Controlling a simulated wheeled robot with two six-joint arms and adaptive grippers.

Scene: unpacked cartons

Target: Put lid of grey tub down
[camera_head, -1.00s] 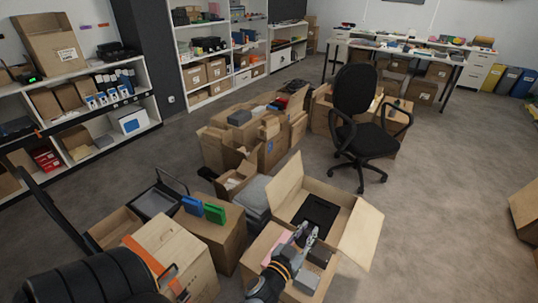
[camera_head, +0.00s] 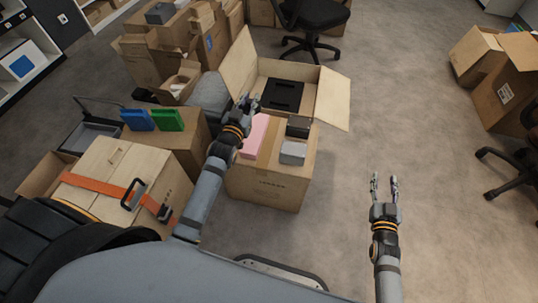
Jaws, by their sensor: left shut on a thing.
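The grey tub (camera_head: 88,138) stands at the left among cartons, and its dark-framed lid (camera_head: 104,108) is raised at its back. My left gripper (camera_head: 249,101) is well to the right of the tub, above the near left edge of an open carton (camera_head: 328,98). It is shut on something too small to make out. My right gripper (camera_head: 384,180) is open and empty over bare floor at the right.
A blue box (camera_head: 138,120) and a green box (camera_head: 167,121) stand on a carton beside the tub. A strapped carton (camera_head: 140,165) is in front. A pink box (camera_head: 255,138) and two grey boxes (camera_head: 293,152) lie on another carton.

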